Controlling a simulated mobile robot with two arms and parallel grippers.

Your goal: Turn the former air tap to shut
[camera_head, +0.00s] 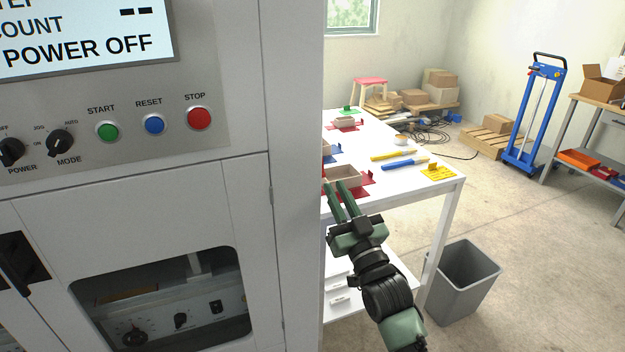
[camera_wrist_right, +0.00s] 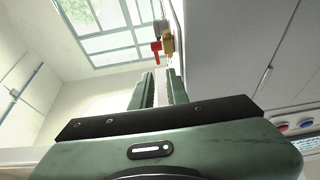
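In the right wrist view, what looks like the air tap shows beyond my fingertips. It has a small red handle (camera_wrist_right: 156,47) beside a brass-coloured body (camera_wrist_right: 167,40), near the machine's edge. It is small there, so I cannot tell the handle's setting. The tap is not seen in the head view. My right gripper (camera_head: 334,185) reaches up beside the machine's right edge, its two fingers apart and empty. In the right wrist view the gripper (camera_wrist_right: 159,74) points towards the tap, with a gap between it and the tap. My left gripper is not in view.
The former's grey cabinet (camera_head: 298,120) fills the left, with a screen (camera_head: 80,40) reading POWER OFF and START, RESET and STOP buttons. A white table (camera_head: 430,190) with trays and tools stands behind my right arm. A grey bin (camera_head: 465,285) is on the floor.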

